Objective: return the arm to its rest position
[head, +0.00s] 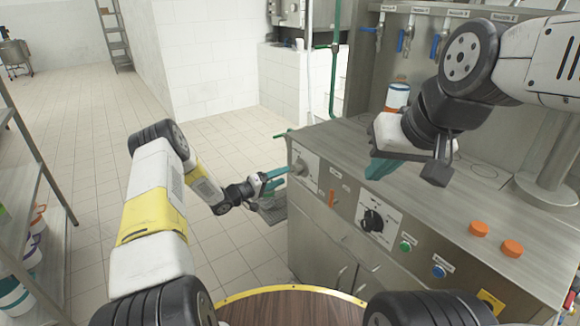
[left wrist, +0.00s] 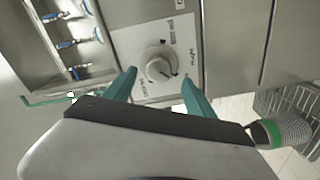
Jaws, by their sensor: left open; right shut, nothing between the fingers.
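My left gripper (head: 281,176) is low in front of the left end of the machine's front panel. Its teal fingers are open and point at a grey rotary knob (head: 300,167). In the left wrist view the knob (left wrist: 160,65) stands on a light plate beyond the gap between the spread fingers (left wrist: 160,80); I cannot tell whether they touch it. My right gripper (head: 378,168) is over the steel counter, with teal fingertips pointing down and left. It is shut and holds nothing.
The steel counter (head: 345,140) carries two orange caps (head: 496,237) at right and a white-and-orange cup (head: 397,95) at the back. A black knob (head: 373,220) and coloured buttons are on the front panel.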

